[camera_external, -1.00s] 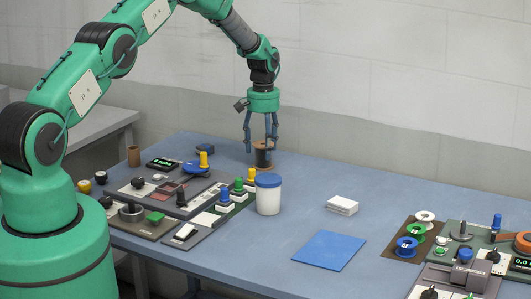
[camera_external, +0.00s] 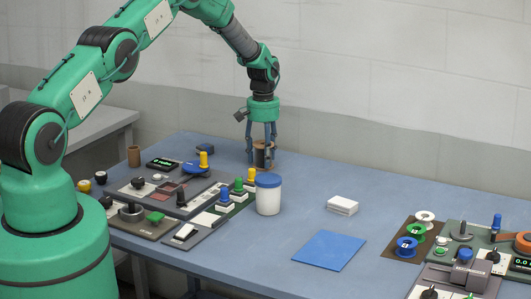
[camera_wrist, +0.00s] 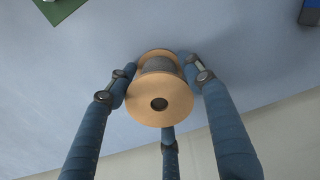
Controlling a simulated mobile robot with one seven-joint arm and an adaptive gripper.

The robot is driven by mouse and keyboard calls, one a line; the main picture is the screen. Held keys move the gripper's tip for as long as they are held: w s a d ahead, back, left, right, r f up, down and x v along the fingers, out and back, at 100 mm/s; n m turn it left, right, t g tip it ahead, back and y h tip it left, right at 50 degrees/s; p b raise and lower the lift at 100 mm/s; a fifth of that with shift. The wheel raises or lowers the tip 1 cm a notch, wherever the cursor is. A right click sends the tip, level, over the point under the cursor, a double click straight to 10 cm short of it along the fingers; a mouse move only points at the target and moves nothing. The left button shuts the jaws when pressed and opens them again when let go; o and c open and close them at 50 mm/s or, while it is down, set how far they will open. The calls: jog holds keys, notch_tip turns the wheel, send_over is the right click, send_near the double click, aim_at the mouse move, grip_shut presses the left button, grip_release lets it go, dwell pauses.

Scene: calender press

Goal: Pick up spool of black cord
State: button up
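The spool (camera_external: 259,157) stands upright on the blue table near its back edge. It has tan flanges and a dark winding, which looks grey in the wrist view (camera_wrist: 158,65). The near flange, with a dark centre hole, faces the wrist camera. My gripper (camera_external: 263,160) points straight down over the spool. In the wrist view its three blue fingers surround the spool, left, right and below, with the tips bent inward close to its sides. Whether the fingertips press on it cannot be made out.
A white jar with a blue lid (camera_external: 268,197) stands in front of the spool. Control panels with coloured knobs (camera_external: 160,190) lie to the left. White cards (camera_external: 342,205), a blue sheet (camera_external: 328,251) and another panel (camera_external: 470,255) lie to the right. The wall is behind.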

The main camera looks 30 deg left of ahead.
aim_at(263, 143)
jog(key=c, duration=0.6)
jog(key=shift+r, duration=0.15)
jog(key=shift+r, duration=4.9)
